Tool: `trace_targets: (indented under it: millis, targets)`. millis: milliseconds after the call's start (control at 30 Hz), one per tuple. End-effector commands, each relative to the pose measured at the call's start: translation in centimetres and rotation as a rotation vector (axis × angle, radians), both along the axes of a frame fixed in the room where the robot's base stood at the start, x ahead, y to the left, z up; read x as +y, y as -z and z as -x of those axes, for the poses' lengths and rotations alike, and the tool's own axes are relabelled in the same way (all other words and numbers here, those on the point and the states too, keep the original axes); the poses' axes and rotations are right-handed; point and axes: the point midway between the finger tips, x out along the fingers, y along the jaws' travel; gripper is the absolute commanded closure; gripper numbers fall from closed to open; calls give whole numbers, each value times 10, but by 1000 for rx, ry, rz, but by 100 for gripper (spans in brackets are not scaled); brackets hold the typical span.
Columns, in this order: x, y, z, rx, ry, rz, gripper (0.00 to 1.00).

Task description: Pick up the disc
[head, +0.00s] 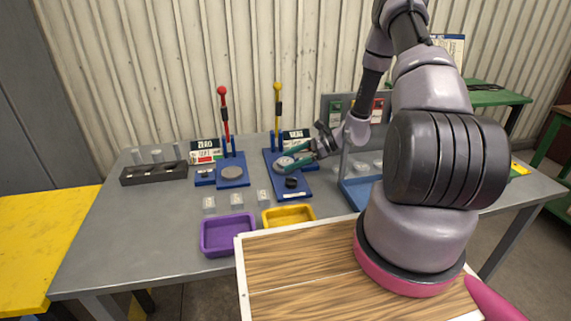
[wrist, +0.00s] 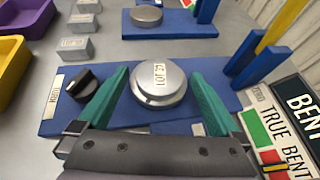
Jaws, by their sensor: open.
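A silver disc (wrist: 152,100) with a small label on top sits on the blue base (wrist: 60,124) of the yellow-lever fixture. It also shows in the head view (head: 281,161), partly covered by my gripper. My gripper (wrist: 160,74) is open, with its two green fingers on either side of the disc in the wrist view; I cannot tell whether they touch it. In the head view my gripper (head: 291,158) is low over the same blue base. A second grey disc (head: 232,172) lies on the red-lever fixture's blue base, and also shows in the wrist view (wrist: 146,15).
A black knob (wrist: 84,84) stands on the blue base beside the disc. The yellow lever (head: 278,105) and red lever (head: 224,115) rise behind. A purple tray (head: 228,252), a yellow tray (head: 290,222) and small labelled blocks (head: 237,200) are in front. A dark rack (head: 153,174) is left.

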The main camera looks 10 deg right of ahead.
Motion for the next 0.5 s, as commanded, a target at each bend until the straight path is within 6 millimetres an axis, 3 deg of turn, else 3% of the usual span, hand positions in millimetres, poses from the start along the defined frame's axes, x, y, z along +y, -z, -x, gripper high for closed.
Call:
trace_targets:
  millis: [33,200,300,500]
  targets:
    - [0,0,0,0,0,0,4]
    - [0,0,0,0,0,0,69]
    - [0,0,0,0,0,0,100]
    - [0,-1,0,0,0,-1,100]
